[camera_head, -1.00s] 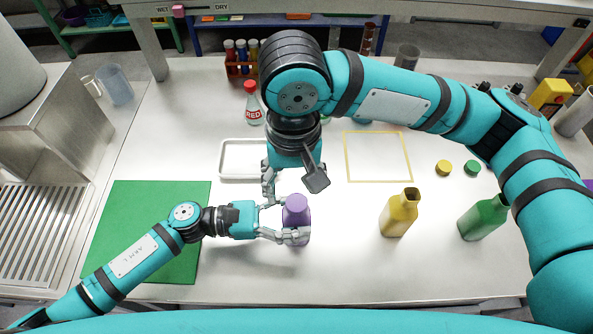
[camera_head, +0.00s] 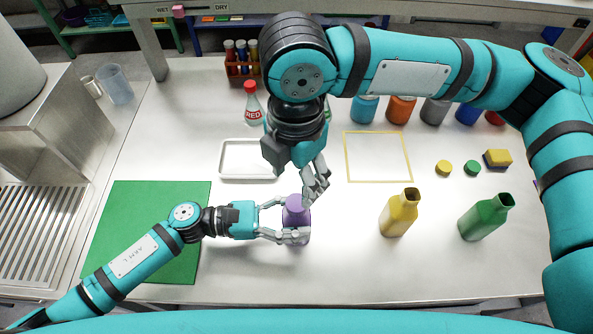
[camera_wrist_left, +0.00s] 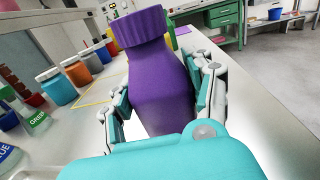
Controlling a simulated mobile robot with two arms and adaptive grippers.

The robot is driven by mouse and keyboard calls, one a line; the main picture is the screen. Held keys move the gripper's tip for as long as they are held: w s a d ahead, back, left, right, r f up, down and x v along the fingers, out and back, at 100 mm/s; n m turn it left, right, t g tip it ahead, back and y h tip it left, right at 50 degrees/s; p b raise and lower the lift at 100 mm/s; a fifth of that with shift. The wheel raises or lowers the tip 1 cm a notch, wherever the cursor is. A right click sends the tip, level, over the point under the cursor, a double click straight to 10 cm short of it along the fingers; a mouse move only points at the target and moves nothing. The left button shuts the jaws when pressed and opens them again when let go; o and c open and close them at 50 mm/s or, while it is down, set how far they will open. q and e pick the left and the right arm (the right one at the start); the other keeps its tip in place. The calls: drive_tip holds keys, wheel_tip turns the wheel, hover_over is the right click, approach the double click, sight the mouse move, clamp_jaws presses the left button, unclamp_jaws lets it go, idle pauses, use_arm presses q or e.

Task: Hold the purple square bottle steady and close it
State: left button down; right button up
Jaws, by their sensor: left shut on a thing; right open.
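The purple square bottle (camera_head: 297,219) stands upright on the bench at the front middle. A ribbed purple cap (camera_wrist_left: 138,27) sits on its top in the left wrist view; it looks level. My left gripper (camera_head: 290,220) is shut on the bottle's body from the left, its fingers on both sides; they also show in the left wrist view (camera_wrist_left: 165,95). My right gripper (camera_head: 316,184) is open and empty, above and behind the bottle, slightly to its right and apart from the cap.
An open yellow bottle (camera_head: 398,218) and an open green bottle (camera_head: 482,219) stand to the right. A yellow cap (camera_head: 443,168) and a green cap (camera_head: 472,168) lie behind them. A white tray (camera_head: 222,160) and a green mat (camera_head: 130,200) are at left. Several jars line the back.

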sight(297, 202)
drive_tip(key=n, duration=0.4)
drive_tip(key=shift+d+r, duration=0.1)
drive_tip(key=shift+f, duration=4)
